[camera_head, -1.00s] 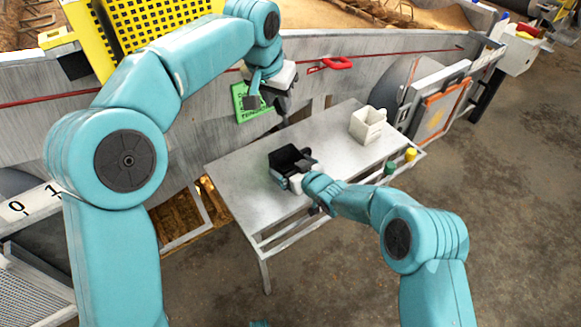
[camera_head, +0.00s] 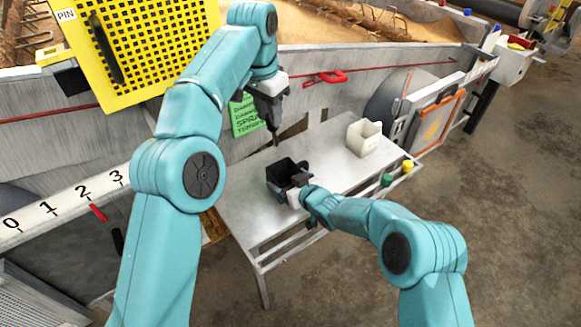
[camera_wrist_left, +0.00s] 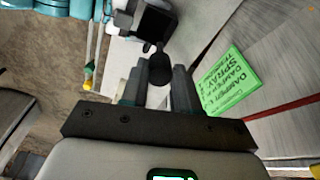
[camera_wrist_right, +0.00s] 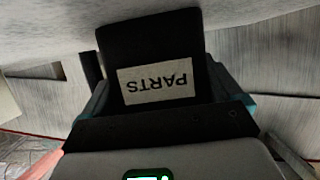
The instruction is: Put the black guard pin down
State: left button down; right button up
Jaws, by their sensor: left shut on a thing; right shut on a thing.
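The black guard pin (camera_wrist_left: 157,63) is a dark rod with a thicker, rounded end, seen between my left fingers in the left wrist view. My left gripper (camera_head: 270,112) is shut on it, and the pin (camera_head: 274,131) hangs downward above the far left part of the metal table (camera_head: 240,195). It appears apart from the tabletop. My right gripper (camera_head: 298,186) is shut on a black box (camera_head: 280,180) at the table's middle. In the right wrist view the box (camera_wrist_right: 150,45) carries a white PARTS label (camera_wrist_right: 157,82).
A cream container (camera_head: 364,139) stands at the table's far right. A yellow grid panel (camera_head: 130,50) with a PIN label and a green sign (camera_head: 244,118) are behind. The near left tabletop is clear.

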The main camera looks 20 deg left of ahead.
pick_arm(q)
notch_tip(320, 180, down, 8)
jog(key=w+d+g, duration=0.1)
jog(key=w, duration=0.1)
jog(key=shift+d+f+y, duration=0.15)
jog(key=shift+d+y, duration=0.1)
jog(key=shift+y, duration=0.05)
send_over(281, 163)
jog(key=s+d, duration=0.2)
jog(key=s, duration=0.3)
jog(key=f, duration=1)
jog(key=shift+w+a, duration=0.25)
jog(key=shift+f, duration=0.1)
jog(key=c, duration=0.8)
grip_release()
jog(key=shift+c, duration=0.2)
notch_tip(281, 163, up, 8)
